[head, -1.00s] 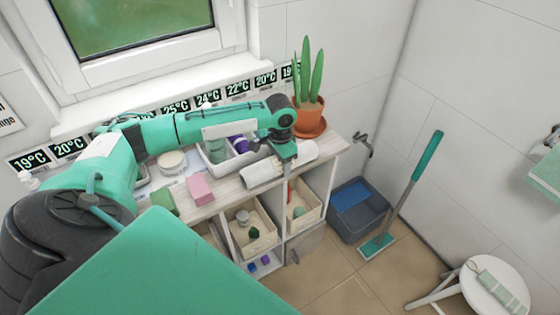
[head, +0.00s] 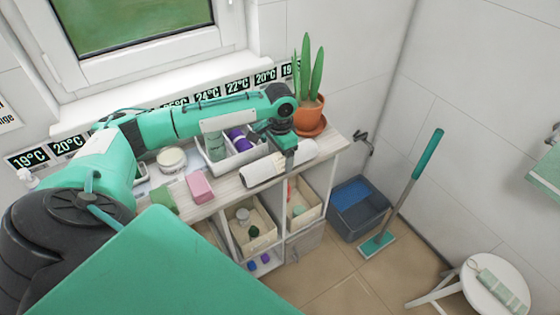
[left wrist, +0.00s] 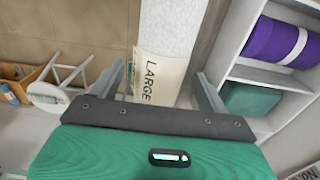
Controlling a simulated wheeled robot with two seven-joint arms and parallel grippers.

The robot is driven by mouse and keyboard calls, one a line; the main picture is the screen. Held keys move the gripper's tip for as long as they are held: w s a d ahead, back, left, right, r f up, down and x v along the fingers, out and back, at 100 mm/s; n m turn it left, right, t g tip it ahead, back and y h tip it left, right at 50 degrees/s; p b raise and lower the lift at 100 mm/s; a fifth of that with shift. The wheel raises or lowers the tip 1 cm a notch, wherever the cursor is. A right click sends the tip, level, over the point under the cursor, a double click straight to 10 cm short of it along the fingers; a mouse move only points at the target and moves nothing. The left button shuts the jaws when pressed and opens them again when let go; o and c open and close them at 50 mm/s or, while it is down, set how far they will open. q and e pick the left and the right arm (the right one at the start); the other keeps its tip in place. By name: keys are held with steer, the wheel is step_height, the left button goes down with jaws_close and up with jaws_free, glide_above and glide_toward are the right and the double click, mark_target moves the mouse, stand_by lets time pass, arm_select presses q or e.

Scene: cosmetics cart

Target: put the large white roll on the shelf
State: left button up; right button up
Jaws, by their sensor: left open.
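The large white roll (head: 262,171) lies on the wooden top of the shelf unit (head: 226,190), near its front right edge. In the left wrist view the roll (left wrist: 168,25) carries a cream label reading "LARGE". My left gripper (head: 288,158) is above the roll and hides its middle in the head view. In the left wrist view my left gripper (left wrist: 160,85) is open, with one finger on each side of the roll. I cannot tell whether the fingers touch it. My right gripper is not in view.
A white tray (head: 233,164) with purple and green rolls sits behind the roll. A potted plant (head: 309,115) stands at the back right. A pink block (head: 199,187) is to the left. A bucket (head: 358,210), mop (head: 413,185) and stool (head: 497,288) are on the floor.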

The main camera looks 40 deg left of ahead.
mark_target(280, 155)
arm_select(q)
step_height(280, 155, up, 10)
steer(key=shift+f+b, duration=0.2)
steer(key=shift+b, duration=0.4)
